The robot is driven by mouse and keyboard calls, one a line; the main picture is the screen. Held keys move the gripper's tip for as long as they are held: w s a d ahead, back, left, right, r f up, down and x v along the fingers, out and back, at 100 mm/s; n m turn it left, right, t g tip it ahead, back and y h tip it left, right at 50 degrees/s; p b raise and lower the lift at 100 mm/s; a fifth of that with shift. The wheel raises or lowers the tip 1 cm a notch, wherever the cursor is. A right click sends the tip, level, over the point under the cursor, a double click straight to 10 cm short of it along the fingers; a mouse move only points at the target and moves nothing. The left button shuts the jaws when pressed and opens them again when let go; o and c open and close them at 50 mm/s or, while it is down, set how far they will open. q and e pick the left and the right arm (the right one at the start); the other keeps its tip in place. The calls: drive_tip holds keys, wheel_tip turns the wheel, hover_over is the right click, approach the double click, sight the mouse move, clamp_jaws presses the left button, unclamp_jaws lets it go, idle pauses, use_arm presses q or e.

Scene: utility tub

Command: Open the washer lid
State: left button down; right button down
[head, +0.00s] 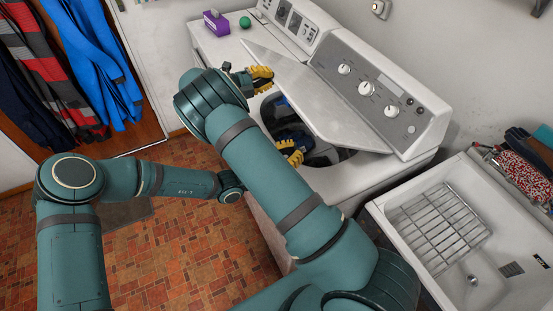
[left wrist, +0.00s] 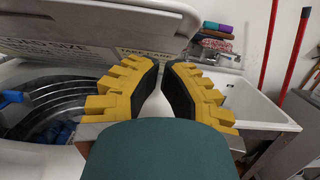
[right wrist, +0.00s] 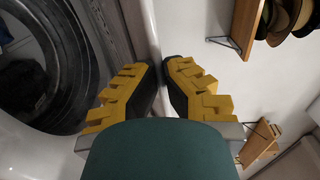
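The white washer (head: 376,178) has its lid (head: 305,92) partly raised, tilted over the round tub opening, and blue cloth shows inside. In the left wrist view the lid's printed underside (left wrist: 80,38) hangs above the tub (left wrist: 50,105). My right gripper (head: 261,78) is near the lid's left edge, also slightly open and empty. I cannot tell whether either gripper touches the lid. My right arm hides part of the washer front.
A white sink (head: 510,235) with a wire rack (head: 440,225) stands right of the washer. A second white machine with a purple box (head: 216,23) and a green ball (head: 245,22) is at the left. Clothes (head: 90,60) hang at the far left.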

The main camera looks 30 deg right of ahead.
use_arm(q)
drive_tip(key=d+r, duration=0.3)
drive_tip(key=shift+r, duration=0.2)
